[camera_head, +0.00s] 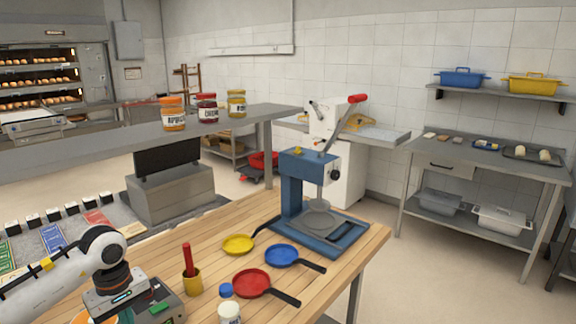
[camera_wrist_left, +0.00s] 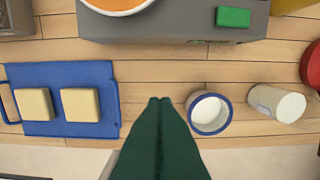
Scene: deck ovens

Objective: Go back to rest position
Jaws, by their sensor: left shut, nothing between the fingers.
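My left arm comes in from the left in the head view, its wrist bent down over the near left of the wooden table. My left gripper (camera_wrist_left: 160,101) shows green fingers pressed together in the left wrist view, with nothing between them. In that view the fingers point towards the wooden table, between a blue tray (camera_wrist_left: 60,128) with two pale yellow blocks and a white cup with a blue rim (camera_wrist_left: 210,112). The fingertips are hidden in the head view. My right gripper is not in view.
A grey device with a green button (camera_head: 160,308) sits close to my left wrist. Red (camera_head: 251,283), blue (camera_head: 281,255) and yellow (camera_head: 238,244) pans lie on the table. A blue press (camera_head: 292,185) stands behind them. Several jars stand on the shelf (camera_head: 150,137).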

